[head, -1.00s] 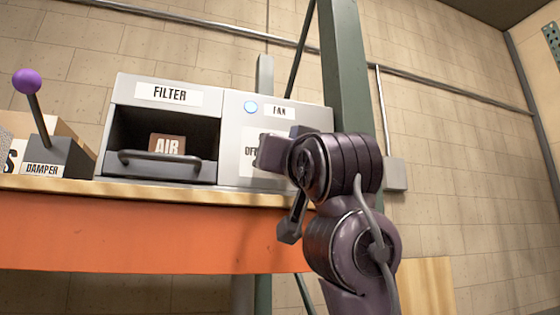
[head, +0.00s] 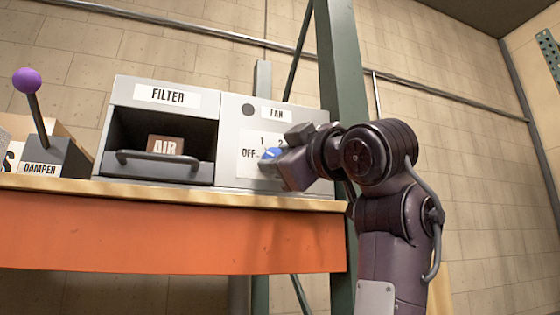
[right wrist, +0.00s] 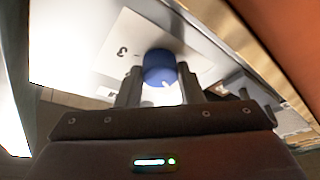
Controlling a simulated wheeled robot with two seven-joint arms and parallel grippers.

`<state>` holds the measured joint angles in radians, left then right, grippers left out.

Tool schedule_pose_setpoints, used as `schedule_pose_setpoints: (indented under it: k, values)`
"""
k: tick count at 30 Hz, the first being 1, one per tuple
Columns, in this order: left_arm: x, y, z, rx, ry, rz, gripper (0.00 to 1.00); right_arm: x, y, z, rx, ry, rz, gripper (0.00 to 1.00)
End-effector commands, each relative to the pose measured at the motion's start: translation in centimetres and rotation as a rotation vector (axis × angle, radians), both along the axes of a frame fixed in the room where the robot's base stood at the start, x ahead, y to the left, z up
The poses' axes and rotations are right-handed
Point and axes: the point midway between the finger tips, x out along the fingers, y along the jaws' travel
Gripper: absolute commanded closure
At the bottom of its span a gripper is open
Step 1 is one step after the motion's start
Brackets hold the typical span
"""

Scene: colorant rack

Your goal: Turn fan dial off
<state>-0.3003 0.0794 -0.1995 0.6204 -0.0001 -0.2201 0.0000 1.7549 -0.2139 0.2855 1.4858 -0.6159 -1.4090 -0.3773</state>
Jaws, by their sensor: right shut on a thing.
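The fan dial is a blue knob (head: 271,154) on the fan panel (head: 232,135), right of the filter box. Its plate reads OFF, 1 and 2 in the head view, and a 3 shows in the right wrist view. The dial's white mark appears to point left toward OFF. The round lamp (head: 248,109) beside the FAN label is dark. My right gripper (head: 276,163) is at the dial; in the right wrist view the blue dial (right wrist: 160,68) sits between its two fingers (right wrist: 158,88), which are shut on it. My left gripper is not in view.
Left of the panel stands the filter box (head: 213,110) with a handle (head: 164,159) and an AIR block (head: 166,146) inside. A damper lever with a purple knob (head: 27,80) is farther left. The orange shelf beam (head: 150,230) runs below, and a green post (head: 342,70) rises at right.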

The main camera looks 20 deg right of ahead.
Motion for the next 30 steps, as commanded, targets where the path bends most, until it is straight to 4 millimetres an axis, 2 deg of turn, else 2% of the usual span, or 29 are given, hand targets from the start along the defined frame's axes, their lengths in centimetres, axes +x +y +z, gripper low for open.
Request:
schedule_pose_setpoints:
  k: [9, 24, 25, 30]
  values:
    - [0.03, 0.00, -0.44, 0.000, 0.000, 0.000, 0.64, -0.01, -0.03, 0.02, -0.106, -0.003, 0.000, 0.89]
    - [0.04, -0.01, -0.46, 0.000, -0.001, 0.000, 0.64, 0.03, -0.03, 0.03, -0.122, -0.002, 0.000, 0.89]
    - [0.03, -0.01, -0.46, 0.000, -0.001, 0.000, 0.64, 0.03, -0.03, 0.03, -0.122, -0.002, 0.000, 0.64]
    - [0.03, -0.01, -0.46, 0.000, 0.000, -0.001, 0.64, 0.02, -0.03, 0.04, -0.122, -0.003, -0.001, 0.44]
